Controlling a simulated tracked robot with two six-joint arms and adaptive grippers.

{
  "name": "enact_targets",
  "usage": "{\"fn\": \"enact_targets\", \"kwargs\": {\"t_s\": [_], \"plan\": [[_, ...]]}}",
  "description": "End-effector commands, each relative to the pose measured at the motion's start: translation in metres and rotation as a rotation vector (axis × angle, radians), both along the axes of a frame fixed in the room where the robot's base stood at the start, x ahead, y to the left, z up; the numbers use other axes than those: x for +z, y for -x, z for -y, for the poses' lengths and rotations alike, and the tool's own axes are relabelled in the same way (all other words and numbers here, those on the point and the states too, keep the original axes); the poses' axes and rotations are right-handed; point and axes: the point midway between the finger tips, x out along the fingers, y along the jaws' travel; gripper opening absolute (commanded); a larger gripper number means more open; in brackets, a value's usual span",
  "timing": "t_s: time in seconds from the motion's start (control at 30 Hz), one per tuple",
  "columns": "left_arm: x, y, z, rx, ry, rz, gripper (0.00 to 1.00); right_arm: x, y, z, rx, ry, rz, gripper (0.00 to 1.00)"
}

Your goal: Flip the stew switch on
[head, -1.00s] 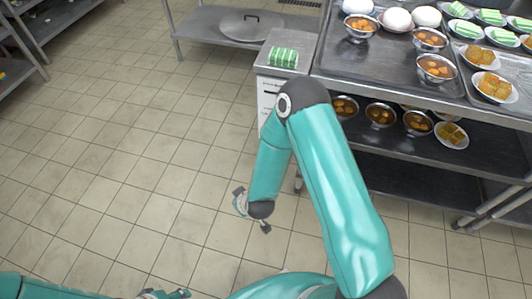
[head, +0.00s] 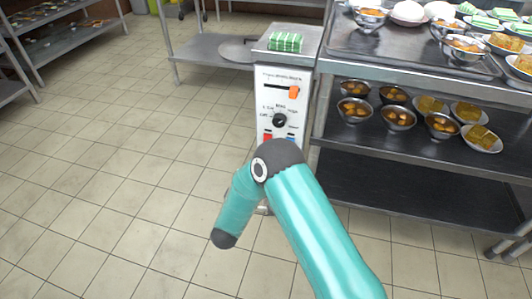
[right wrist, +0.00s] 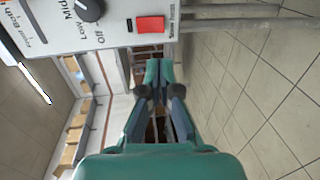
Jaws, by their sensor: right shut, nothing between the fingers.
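A white control panel (head: 283,105) faces me on the front of a steel-topped cabinet. It carries an orange slider (head: 294,92), a black knob (head: 280,120) and a red switch (head: 267,137) at its lower left. A blue piece (head: 291,140) shows at lower right, just above my arm. In the right wrist view, the red switch (right wrist: 150,24) and the knob (right wrist: 91,9) are at the top; the label by the switch is too small to read surely. My right gripper (right wrist: 159,90) is shut and empty, apart from the switch. The arm hides it in the head view. My left gripper is out of view.
A green-and-white striped block (head: 286,42) lies on the cabinet top. On the right, a steel table (head: 400,62) holds bowls and plates, with more bowls on its shelf (head: 345,125). The tiled floor (head: 110,170) at left is clear.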

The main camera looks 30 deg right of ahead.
Motion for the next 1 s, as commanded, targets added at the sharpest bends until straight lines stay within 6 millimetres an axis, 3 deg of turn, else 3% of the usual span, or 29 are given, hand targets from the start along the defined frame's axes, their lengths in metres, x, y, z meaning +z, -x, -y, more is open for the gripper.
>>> {"fn": "enact_targets", "kwargs": {"t_s": [0.37,1.0], "plan": [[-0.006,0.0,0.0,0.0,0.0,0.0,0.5,-0.004,-0.009,0.012,-0.002,-0.003,0.001,0.0],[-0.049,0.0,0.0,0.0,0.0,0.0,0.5,-0.019,-0.081,0.097,-0.001,-0.003,0.002,0.0]]}}
